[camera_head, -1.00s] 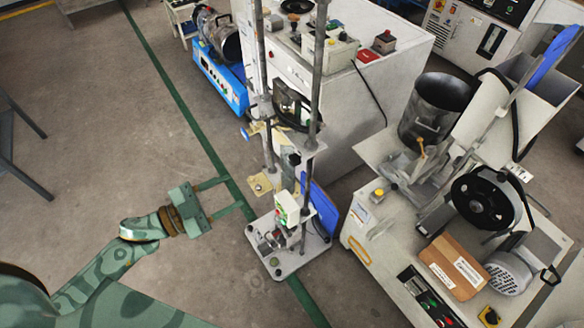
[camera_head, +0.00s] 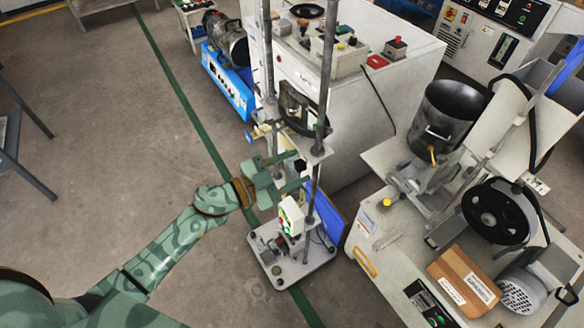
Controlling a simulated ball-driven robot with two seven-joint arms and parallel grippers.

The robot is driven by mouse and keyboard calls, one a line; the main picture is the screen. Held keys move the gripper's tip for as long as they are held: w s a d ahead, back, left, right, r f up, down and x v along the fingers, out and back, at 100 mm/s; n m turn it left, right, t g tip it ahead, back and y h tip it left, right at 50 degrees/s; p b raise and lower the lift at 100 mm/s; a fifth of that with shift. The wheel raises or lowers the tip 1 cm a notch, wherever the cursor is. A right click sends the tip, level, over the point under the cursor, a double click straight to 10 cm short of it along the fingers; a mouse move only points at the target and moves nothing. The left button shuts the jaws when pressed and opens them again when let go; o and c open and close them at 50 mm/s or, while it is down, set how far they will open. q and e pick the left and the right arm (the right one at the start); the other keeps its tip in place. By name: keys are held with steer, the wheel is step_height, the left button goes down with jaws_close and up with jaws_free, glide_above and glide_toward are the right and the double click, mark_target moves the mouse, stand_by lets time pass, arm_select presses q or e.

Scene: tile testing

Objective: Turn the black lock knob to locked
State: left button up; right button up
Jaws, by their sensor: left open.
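A small black knob (camera_head: 300,165) sits on the tall test stand (camera_head: 327,75), just below its middle crosspiece. It is small, and I cannot tell which way it is turned. My left gripper (camera_head: 302,169) is open, with its green fingers spread and pointing right at the stand. In the picture the knob lies between the two fingertips. I cannot tell whether the fingers touch it or are still in front of it. My right gripper is not in view.
The stand's base plate (camera_head: 262,243) rests on the floor below my gripper, with a small white box (camera_head: 291,215) above it. A white cabinet (camera_head: 365,110) stands behind. A machine with a black wheel (camera_head: 495,212) is at right.

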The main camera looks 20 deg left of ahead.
arm_select(q)
steer(key=c, duration=1)
